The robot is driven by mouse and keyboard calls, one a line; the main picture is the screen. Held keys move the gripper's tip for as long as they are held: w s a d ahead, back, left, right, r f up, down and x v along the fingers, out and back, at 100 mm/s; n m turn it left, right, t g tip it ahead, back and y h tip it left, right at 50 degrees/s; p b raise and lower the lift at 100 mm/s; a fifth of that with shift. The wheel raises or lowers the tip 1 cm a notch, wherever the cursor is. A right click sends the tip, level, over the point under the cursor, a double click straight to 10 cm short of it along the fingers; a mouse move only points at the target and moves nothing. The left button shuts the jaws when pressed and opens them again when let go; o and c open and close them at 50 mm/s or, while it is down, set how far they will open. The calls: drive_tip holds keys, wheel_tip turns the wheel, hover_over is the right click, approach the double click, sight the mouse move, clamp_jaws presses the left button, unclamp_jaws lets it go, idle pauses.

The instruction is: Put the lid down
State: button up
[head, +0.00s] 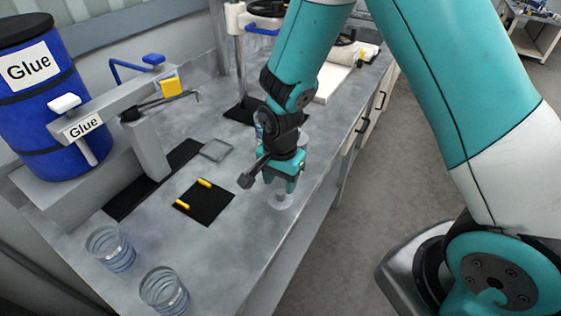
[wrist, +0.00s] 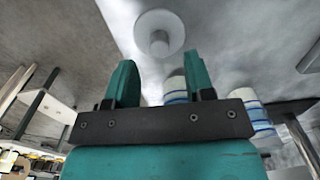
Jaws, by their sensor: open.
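The lid (head: 281,201) is a pale, see-through disc with a knob at its centre. It appears to lie flat on the grey counter, knob up, near the front edge. In the wrist view the lid (wrist: 158,34) shows ahead of the fingertips, roughly centred between them. My gripper (head: 284,186) is just above the lid, pointing down. In the wrist view my gripper (wrist: 160,70) has its teal fingers apart with nothing between them. The fingers look clear of the knob. The gripper hides part of the lid in the head view.
Two blue-banded glass jars (head: 110,248) (head: 164,290) stand at the near left. A black mat (head: 205,209) with yellow pieces lies left of my gripper. A blue glue drum (head: 45,100) and a grey glue dispenser (head: 148,140) stand at the back left. Blue-banded containers partly show behind my gripper.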

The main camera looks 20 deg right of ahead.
sight(280, 192)
wheel_tip(280, 192, up, 8)
drive_tip(key=b, duration=0.1)
drive_tip(key=s+a+r+n+y, duration=0.2)
drive_tip(key=s+r+n, duration=0.5)
drive_tip(key=s+n, duration=0.2)
drive_tip(key=s+a+r+n+y, duration=0.2)
drive_tip(key=s+r+n, duration=0.5)
drive_tip(key=s+n, duration=0.2)
drive_tip(key=shift+s+a+r, duration=0.15)
drive_tip(key=shift+s+a, duration=0.15)
